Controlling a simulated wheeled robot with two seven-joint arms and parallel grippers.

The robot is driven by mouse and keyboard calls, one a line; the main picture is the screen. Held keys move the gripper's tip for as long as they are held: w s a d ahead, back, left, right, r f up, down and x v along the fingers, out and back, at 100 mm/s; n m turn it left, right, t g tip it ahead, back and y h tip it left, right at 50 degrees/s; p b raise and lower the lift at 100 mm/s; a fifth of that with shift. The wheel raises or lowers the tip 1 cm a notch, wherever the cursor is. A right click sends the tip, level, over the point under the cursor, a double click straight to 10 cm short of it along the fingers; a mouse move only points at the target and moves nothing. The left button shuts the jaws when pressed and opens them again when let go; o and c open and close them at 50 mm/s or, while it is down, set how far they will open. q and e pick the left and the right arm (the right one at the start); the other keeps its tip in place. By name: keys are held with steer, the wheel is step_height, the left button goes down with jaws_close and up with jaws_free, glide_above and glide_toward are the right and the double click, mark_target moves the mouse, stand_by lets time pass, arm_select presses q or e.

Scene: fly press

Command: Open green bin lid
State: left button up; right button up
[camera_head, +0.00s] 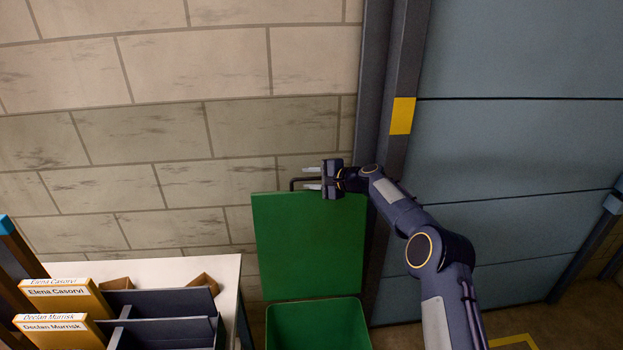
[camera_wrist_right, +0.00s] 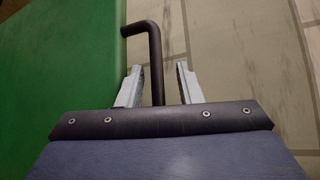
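The green bin (camera_head: 318,325) stands at the bottom middle of the head view, against the block wall. Its green lid (camera_head: 308,243) is raised upright, and the bin's opening shows below it. A dark bent handle (camera_head: 293,184) is at the lid's top edge. My right gripper (camera_head: 312,178) is at that edge, with its fingers pointing left. In the right wrist view the fingers (camera_wrist_right: 156,85) are apart, and the dark handle (camera_wrist_right: 156,62) passes between them with a gap to the right finger. The lid (camera_wrist_right: 60,65) fills the left of that view. My left gripper is not in view.
A white table (camera_head: 180,270) stands left of the bin, with a dark divided tray (camera_head: 165,302) and yellow name-labelled boxes (camera_head: 70,297) on it. The block wall is behind the lid. A dark post (camera_head: 385,120) and blue-grey panels (camera_head: 510,150) are on the right.

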steer(key=shift+d, duration=0.2)
steer(key=b+v, duration=0.3)
steer(key=v, duration=0.3)
steer(key=shift+s+d, duration=0.1)
steer(key=shift+s, duration=0.05)
steer(key=shift+s+d+r, duration=0.3)
steer(key=shift+s+d, duration=0.1)
steer(key=s+d+r+n+g+h, duration=0.1)
steer(key=s+d+r+n, duration=0.15)
steer(key=s, duration=0.65)
steer(key=s+d+r+n+g+h, duration=0.15)
steer(key=s+r, duration=0.25)
steer(key=s, duration=0.5)
steer(key=s+d+r+n+h, duration=0.1)
steer(key=s+d+r+n, duration=0.15)
steer(key=s, duration=0.65)
steer(key=s+f+n+h, duration=0.1)
steer(key=s+f, duration=0.2)
steer(key=s, duration=0.5)
steer(key=s+d+f+n+h, duration=0.1)
steer(key=s+f, duration=0.3)
steer(key=s, duration=0.5)
steer(key=s+d+f+n+g+h, duration=0.1)
steer(key=s+f, duration=0.3)
steer(key=s, duration=0.5)
steer(key=shift+n+b, duration=0.35)
steer(key=shift+n, duration=0.1)
